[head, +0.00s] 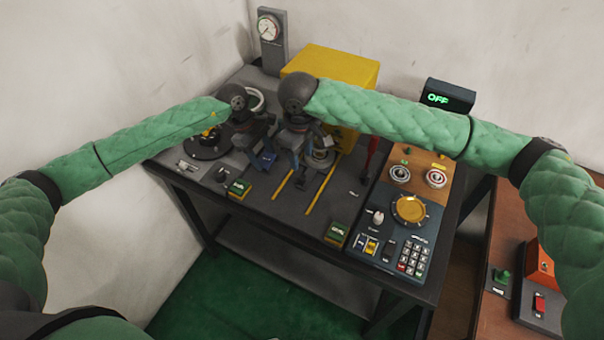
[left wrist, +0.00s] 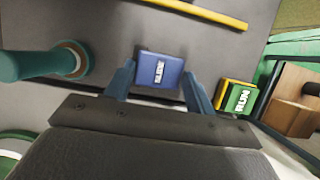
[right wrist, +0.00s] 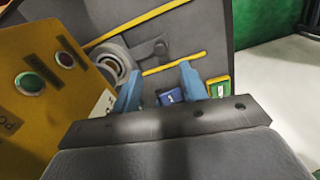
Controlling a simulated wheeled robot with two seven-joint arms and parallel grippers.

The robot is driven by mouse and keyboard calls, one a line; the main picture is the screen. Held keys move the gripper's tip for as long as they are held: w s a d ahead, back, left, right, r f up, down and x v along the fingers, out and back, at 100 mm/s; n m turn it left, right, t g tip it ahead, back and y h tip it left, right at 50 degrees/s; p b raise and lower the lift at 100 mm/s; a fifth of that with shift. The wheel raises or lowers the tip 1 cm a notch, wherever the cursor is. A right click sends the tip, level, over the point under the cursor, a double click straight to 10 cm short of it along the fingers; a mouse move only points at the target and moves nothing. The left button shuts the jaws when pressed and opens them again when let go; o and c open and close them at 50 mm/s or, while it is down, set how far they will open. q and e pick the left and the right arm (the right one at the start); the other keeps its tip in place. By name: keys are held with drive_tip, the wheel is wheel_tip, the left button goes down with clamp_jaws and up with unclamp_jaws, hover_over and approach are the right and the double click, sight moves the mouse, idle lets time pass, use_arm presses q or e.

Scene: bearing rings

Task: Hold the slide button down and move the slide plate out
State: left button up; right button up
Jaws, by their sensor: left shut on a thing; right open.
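The blue slide button (left wrist: 160,68) sits on the dark bench top in the left wrist view; it also shows in the right wrist view (right wrist: 170,96). My left gripper (left wrist: 159,76) is shut on it, one finger at each side. The slide plate (right wrist: 150,48) seems to be the grey piece with a round metal ring fixture (right wrist: 112,62), between two yellow lines. My right gripper (right wrist: 158,80) is open over the bench beside the fixture, with nothing seen between its fingers. In the head view both grippers are close together and partly hide the plate.
A yellow box (head: 345,70) stands behind the plate. Green RUN buttons (head: 240,188) sit near the front edge. A red lever (head: 371,155) and a control panel (head: 408,210) with dial and keypad are to the right.

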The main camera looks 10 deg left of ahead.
sight(302, 177)
wheel_tip(302, 177, down, 9)
drive_tip(key=shift+w+r, duration=0.1)
idle(0.3)
clamp_jaws()
